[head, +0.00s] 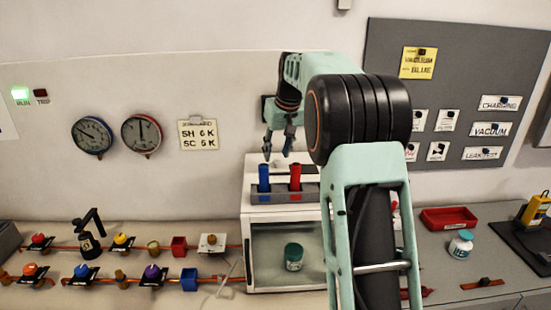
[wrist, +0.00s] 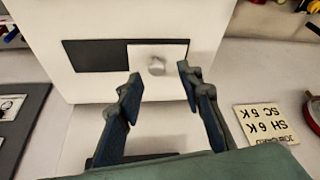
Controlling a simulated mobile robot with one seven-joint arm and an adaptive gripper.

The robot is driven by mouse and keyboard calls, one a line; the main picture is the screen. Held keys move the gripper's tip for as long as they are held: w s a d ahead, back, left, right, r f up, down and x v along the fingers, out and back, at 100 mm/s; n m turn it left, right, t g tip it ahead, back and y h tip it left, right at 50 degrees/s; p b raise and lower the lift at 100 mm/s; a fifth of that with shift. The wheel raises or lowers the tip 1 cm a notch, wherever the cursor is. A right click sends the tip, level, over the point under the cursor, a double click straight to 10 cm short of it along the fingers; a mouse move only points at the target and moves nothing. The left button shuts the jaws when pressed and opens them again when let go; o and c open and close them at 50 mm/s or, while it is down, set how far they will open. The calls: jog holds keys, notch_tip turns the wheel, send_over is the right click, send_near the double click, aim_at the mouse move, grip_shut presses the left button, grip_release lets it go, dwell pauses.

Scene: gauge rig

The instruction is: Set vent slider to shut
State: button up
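The vent slider (wrist: 175,55) is a pale plate with a round silver knob (wrist: 156,66). It lies over a dark slot (wrist: 95,55) in a white panel and covers the slot's right part in the wrist view; the left part is uncovered. My gripper (wrist: 158,75) is open and empty, its two dark blue fingers apart on either side of the knob. I cannot tell whether they touch it. In the head view my gripper (head: 277,153) points down above the white cabinet (head: 248,225), behind the blue and red tubes. No shut mark is readable.
A wall card (head: 198,134) hangs behind. Valves and pipes (head: 120,255) line the bench at left; a red tray (head: 448,219) lies at right.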

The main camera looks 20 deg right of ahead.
jog(key=v, duration=0.8)
jog(key=shift+r, duration=0.2)
jog(key=shift+s, duration=0.1)
